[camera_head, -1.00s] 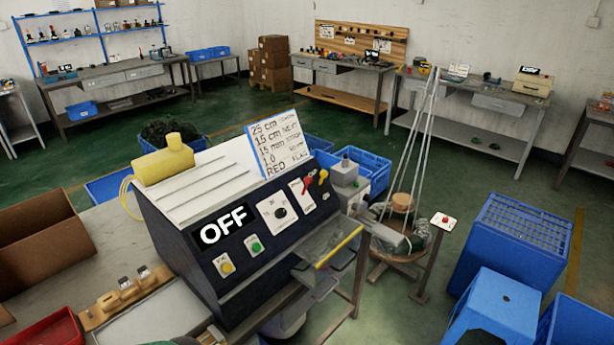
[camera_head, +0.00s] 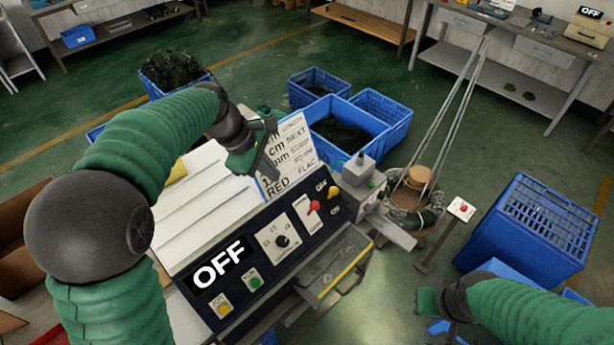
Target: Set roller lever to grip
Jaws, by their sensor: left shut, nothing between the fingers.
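The machine's dark front panel (camera_head: 262,262) carries a red-handled lever (camera_head: 313,207) and a yellow-handled lever (camera_head: 333,191) at its upper right. I cannot read the small lettering beside them, so I cannot tell which is the roller lever or its setting. My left gripper (camera_head: 266,160) is shut and empty, in front of the instruction card's left edge and above and left of both levers, apart from them. My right gripper (camera_head: 428,303) is low at the right, over the floor and away from the panel; its fingers are not clear.
The panel also has a black knob (camera_head: 282,241), a yellow button (camera_head: 223,308), a green button (camera_head: 255,283) and a display (camera_head: 219,265) reading OFF. The instruction card (camera_head: 285,158) stands behind the levers. Blue crates (camera_head: 527,225) stand on the floor at the right.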

